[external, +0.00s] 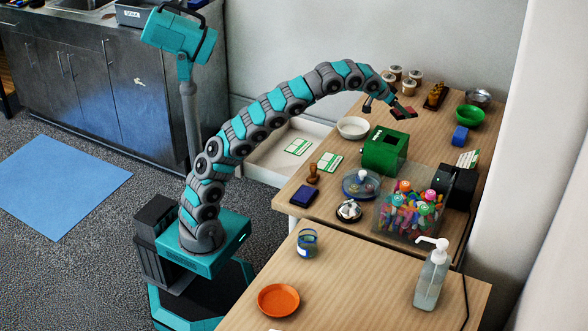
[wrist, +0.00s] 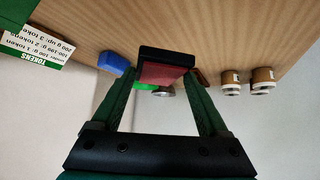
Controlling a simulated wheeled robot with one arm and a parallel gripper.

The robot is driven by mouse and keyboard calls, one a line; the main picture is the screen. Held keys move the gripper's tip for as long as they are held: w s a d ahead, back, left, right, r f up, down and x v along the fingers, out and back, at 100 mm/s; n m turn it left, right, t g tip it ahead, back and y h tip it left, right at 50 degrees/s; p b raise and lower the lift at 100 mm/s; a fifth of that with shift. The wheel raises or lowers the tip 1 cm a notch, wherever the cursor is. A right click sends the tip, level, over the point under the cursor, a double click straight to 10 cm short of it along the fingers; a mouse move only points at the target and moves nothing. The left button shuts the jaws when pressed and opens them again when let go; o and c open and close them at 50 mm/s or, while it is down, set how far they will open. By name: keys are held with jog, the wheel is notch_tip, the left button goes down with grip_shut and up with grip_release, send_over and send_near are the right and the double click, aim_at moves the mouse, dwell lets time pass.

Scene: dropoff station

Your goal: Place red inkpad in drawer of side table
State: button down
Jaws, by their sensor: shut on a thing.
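The red inkpad (wrist: 163,75), with a black edge, is between the fingertips of my gripper (wrist: 161,82) in the wrist view. My gripper is shut on it. In the external view my gripper (external: 391,108) holds the inkpad (external: 404,112) above the far part of the side table (external: 330,195). The white drawer (external: 262,168) is pulled open on the table's left side, well left of my gripper. A green and white card (external: 298,146) lies in it. My arm hides part of the drawer.
A white bowl (external: 353,127) and a green box (external: 385,150) stand near the gripper. Several jars (external: 410,84) are behind it. A green bowl (external: 470,115) and a blue block (external: 460,136) are to the right. A stamp (external: 313,174) and a blue inkpad (external: 303,196) sit near the front-left edge.

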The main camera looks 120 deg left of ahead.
jog(key=shift+f, duration=4.5)
jog(key=shift+f, duration=0.2)
grip_release()
jog(key=shift+r, duration=0.15)
jog(key=v, duration=1.2)
jog(key=shift+b, duration=0.4)
